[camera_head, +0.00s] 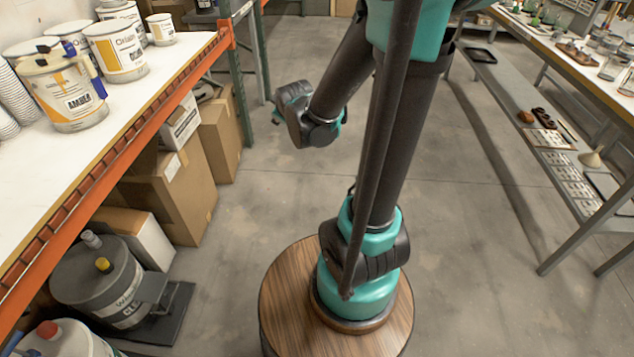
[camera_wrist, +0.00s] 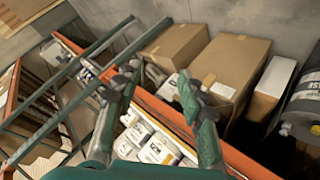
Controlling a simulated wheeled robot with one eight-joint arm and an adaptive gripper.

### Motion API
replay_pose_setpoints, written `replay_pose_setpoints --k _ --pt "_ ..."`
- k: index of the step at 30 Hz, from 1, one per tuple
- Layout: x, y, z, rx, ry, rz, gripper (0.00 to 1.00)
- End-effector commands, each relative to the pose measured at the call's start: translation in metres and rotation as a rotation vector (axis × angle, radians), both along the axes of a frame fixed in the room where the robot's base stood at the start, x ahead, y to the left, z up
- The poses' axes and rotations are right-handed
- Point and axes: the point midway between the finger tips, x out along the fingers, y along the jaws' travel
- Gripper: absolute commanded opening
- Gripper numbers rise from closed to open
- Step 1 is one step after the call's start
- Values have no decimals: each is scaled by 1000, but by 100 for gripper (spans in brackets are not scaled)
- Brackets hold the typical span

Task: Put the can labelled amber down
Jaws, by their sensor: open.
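The can labelled AMBER (camera_head: 62,95) stands upright on the white shelf top at the left of the head view. It is pale with a yellow patch and blue parts at its rim and right side. My gripper (camera_wrist: 157,86) shows in the wrist view with its two fingers spread apart and nothing between them. It is apart from the amber can. Several white cans (camera_wrist: 155,150) show beyond and below the fingers in the wrist view; their labels are too small to read, so I cannot tell which is amber.
Another white can (camera_head: 115,52) stands close behind the amber can, with more cans and stacked cups (camera_head: 14,95) around. The shelf has an orange front beam (camera_head: 130,150). Cardboard boxes (camera_head: 175,190) and a grey drum (camera_head: 100,285) sit below. A workbench (camera_head: 570,65) stands right; the floor between is clear.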

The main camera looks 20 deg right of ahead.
Motion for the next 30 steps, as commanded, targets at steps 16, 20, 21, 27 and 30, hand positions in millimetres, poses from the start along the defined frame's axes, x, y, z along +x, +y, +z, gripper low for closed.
replay_pose_setpoints --k 16,20,21,27,30 --pt "-228 -40 -91 460 520 -611 40" --pt "-231 -39 -93 466 529 -622 40" --pt "-231 -39 -93 466 528 -621 40" --pt "-230 -39 -92 465 528 -619 40" --pt "-230 -39 -92 465 528 -619 40"
